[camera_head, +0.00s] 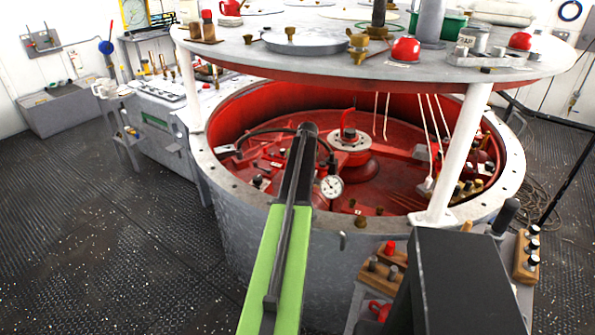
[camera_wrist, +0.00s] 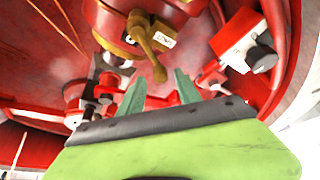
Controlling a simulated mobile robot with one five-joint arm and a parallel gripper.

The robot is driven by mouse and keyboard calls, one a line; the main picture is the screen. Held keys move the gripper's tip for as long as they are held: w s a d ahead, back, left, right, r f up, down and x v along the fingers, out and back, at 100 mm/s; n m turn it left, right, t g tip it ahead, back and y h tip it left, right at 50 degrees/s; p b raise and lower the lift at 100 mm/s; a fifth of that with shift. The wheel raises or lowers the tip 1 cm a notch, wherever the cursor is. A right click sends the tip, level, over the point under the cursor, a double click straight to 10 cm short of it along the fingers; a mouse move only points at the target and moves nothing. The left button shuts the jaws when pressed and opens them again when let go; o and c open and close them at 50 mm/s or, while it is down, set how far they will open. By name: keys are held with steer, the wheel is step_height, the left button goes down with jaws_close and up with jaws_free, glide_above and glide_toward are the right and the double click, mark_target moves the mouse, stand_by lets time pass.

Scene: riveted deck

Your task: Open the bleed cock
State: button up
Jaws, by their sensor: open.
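In the wrist view, a brass lever cock (camera_wrist: 150,45), likely the bleed cock, is fixed to a red body, with a small white label beside it. Its lever hangs toward the bottom of the picture. My gripper (camera_wrist: 158,82) shows two pale green fingers, open, with nothing between them. The lever's lower end appears just above and between the fingertips; I cannot tell whether they touch. In the head view my green and black arm reaches over the rim into the red-lined round well (camera_head: 385,175). My gripper and the cock cannot be made out there.
A pressure gauge (camera_head: 331,187) stands right beside my arm. A round tabletop (camera_head: 330,45) on white posts (camera_head: 462,150) overhangs the well. Cords hang inside at the right. In the wrist view, a red block with a black knob (camera_wrist: 262,57) sits right of the cock.

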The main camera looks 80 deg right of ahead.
steer(key=p+v, duration=1.4)
steer(key=v, duration=0.2)
steer(key=shift+r+p, duration=0.35)
steer(key=shift+w, duration=0.1)
